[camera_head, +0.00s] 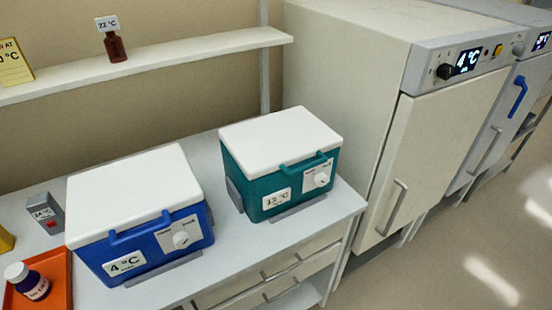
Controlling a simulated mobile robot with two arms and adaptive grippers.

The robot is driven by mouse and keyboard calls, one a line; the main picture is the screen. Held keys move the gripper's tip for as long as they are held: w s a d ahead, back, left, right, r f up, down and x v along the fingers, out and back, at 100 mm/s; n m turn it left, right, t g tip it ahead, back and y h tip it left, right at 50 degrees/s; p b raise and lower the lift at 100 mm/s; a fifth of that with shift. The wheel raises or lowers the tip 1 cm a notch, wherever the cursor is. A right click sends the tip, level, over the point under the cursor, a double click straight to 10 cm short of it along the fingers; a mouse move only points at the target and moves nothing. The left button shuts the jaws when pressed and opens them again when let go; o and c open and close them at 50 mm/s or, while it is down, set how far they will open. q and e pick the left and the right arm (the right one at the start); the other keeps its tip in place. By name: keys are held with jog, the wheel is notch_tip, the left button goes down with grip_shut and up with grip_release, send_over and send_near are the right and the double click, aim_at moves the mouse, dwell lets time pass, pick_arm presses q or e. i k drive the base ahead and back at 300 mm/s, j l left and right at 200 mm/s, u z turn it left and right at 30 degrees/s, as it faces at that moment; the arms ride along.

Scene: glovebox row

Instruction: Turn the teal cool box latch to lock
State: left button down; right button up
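The teal cool box (262,185) stands on the white bench near its right end, with its white lid (280,138) down. Its latch (320,179) is a white round knob on a pale plate at the right of the front face. The small lettering on the plate is too small to read, so I cannot tell the latch position. A label reading about 12 °C is on the front, left of the latch. Neither of my grippers is in view.
A blue cool box (140,255) labelled 4 °C stands to the left with a similar knob. An orange tray (62,268) holds a bottle (38,289). A white cabinet (440,150) stands close on the right. A shelf (150,62) runs above the bench; the floor (450,265) at right is clear.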

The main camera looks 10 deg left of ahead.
aim_at(321, 179)
jog(key=i+l+u, duration=0.1)
jog(key=l, duration=0.3)
jog(key=i+l+u, duration=0.1)
jog(key=l, duration=0.3)
jog(key=i+l+u, duration=0.1)
jog(key=l, duration=0.3)
jog(key=i+l+u, duration=0.1)
jog(key=l, duration=0.3)
